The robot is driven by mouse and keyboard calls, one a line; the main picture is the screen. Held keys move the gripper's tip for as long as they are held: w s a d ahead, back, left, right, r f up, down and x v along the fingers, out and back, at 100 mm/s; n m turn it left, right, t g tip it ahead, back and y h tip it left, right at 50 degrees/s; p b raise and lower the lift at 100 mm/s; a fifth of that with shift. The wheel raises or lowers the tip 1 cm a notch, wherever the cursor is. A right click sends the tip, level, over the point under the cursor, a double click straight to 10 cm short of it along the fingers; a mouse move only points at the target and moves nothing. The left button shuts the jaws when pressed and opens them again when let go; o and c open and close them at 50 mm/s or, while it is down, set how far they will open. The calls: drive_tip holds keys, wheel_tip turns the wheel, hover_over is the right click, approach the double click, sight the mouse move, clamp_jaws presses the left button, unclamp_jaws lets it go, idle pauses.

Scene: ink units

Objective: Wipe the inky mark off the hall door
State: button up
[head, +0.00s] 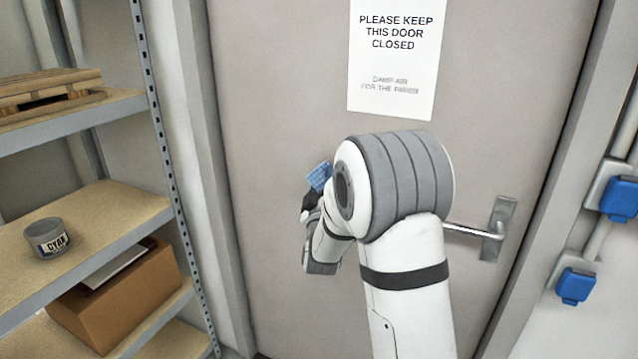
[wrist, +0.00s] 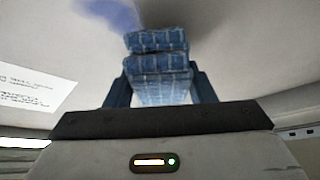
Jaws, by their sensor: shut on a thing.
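The hall door (head: 270,120) is a flat grey door filling the middle of the head view. My gripper (head: 312,192) is in front of it, left of the paper sign, and is shut on a folded blue checked cloth (head: 319,177). The cloth (wrist: 157,65) shows between the fingers in the wrist view. A blurry blue-violet inky mark (wrist: 110,14) shows on the door at the top of the wrist view, just beyond the cloth and to its left. In the head view I cannot see the mark; my arm hides part of the door. I cannot tell whether the cloth touches the door.
A paper sign (head: 395,55) hangs on the door. The lever handle (head: 492,235) is right of my arm. Metal shelving at left holds a pallet (head: 45,90), a CYAN tin (head: 47,238) and a cardboard box (head: 125,300). Blue-capped sockets (head: 575,286) are on the right wall.

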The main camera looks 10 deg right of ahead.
drive_tip(key=shift+w+d+b, duration=0.4)
drive_tip(key=shift+w+d, duration=0.15)
drive_tip(key=shift+w, duration=0.25)
idle(0.4)
drive_tip(key=shift+s+d+f+b, duration=0.1)
drive_tip(key=shift+s+d+b, duration=0.75)
drive_tip(key=shift+d+b, duration=0.15)
drive_tip(key=shift+s+d+b, duration=0.3)
drive_tip(key=shift+s+d, duration=0.15)
drive_tip(key=shift+d, duration=0.15)
drive_tip(key=s+d+b, duration=0.2)
drive_tip(key=d+b, duration=0.1)
drive_tip(key=shift+d, duration=0.2)
drive_tip(key=shift+b, duration=0.3)
